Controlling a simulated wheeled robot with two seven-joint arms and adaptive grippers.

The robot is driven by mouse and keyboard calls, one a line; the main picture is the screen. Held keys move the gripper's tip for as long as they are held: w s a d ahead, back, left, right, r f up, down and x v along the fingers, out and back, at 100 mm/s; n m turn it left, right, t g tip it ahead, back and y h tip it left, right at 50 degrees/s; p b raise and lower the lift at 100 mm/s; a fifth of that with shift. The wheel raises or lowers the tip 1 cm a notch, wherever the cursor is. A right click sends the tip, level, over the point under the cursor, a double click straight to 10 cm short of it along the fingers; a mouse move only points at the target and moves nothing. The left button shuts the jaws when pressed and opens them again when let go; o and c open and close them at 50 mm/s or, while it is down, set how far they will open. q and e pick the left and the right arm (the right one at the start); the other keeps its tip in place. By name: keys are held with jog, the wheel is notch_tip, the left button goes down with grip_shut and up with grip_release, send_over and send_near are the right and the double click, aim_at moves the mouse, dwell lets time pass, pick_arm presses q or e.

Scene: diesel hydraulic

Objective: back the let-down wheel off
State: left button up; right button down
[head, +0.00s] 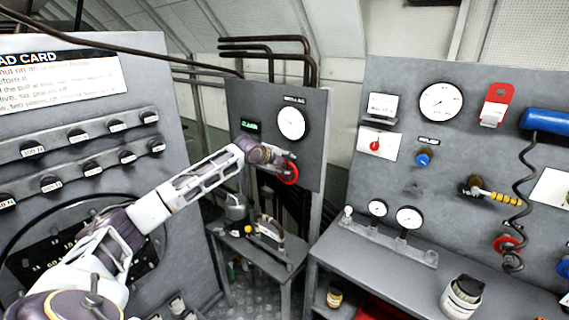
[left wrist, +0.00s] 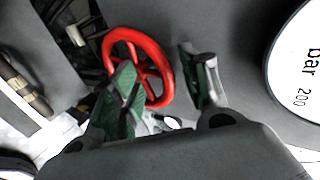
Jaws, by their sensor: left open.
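The red let-down wheel (head: 289,172) is on the grey panel (head: 250,100) in the middle of the head view, below a round white gauge (head: 291,123). My left gripper (head: 278,164) is at the wheel, coming from the left, and partly covers it. In the left wrist view the red wheel (left wrist: 137,62) shows its rim and spokes. The open fingers (left wrist: 165,88) with green pads stand apart, one overlapping the wheel's lower part, the other to its right. I cannot tell whether they touch the rim. My right gripper is not in view.
A small table (head: 262,246) with a dark pump-like device (head: 238,212) stands below the panel. At the right are a bench (head: 380,262) with a white jar (head: 461,297) and a board with gauges, a blue knob (head: 423,158) and a coiled hose (head: 518,190). Pipes run above the panel.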

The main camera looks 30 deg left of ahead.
pick_arm(q)
grip_shut()
jog(key=shift+f, duration=0.15)
jog(key=shift+f, duration=0.1)
dwell(0.4)
